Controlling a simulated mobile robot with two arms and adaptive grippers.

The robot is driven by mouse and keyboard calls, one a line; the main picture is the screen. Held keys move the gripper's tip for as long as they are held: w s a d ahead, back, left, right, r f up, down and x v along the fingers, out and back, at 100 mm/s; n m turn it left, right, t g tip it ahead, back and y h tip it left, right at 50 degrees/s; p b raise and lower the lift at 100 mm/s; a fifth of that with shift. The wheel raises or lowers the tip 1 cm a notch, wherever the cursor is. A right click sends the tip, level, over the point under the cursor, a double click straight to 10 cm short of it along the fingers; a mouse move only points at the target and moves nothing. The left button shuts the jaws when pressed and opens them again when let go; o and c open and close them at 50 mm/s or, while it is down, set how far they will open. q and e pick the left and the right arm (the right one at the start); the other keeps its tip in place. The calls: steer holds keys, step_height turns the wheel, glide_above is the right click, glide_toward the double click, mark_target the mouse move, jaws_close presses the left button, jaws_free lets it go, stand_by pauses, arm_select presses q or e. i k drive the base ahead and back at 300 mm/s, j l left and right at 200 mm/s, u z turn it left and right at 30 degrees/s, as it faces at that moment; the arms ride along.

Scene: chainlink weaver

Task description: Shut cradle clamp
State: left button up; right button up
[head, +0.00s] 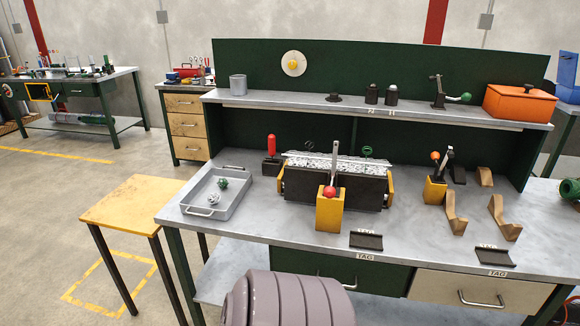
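A dark cradle (300,188) with yellow end plates stands mid-bench in the head view. A bundle of silvery chain mesh (315,162) lies along its top. A yellow clamp block (329,214) stands in front of the cradle. A grey lever (334,160) rises nearly upright there, with a red ball (330,192) at the block's top. I cannot tell from this view whether the clamp is open or shut. A red upright handle (271,147) on a dark base stands at the cradle's left end. Neither gripper is in view.
A grey tray (232,210) with two small balls stands left on the bench (280,230). Right are another yellow block (434,190) with an orange-knobbed lever, and wooden angled pieces (455,213). Two dark tagged holders (366,240) lie at the front. A yellow stool (130,203) stands left.

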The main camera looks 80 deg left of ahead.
mark_target(329, 191)
steer(key=u, duration=2.4)
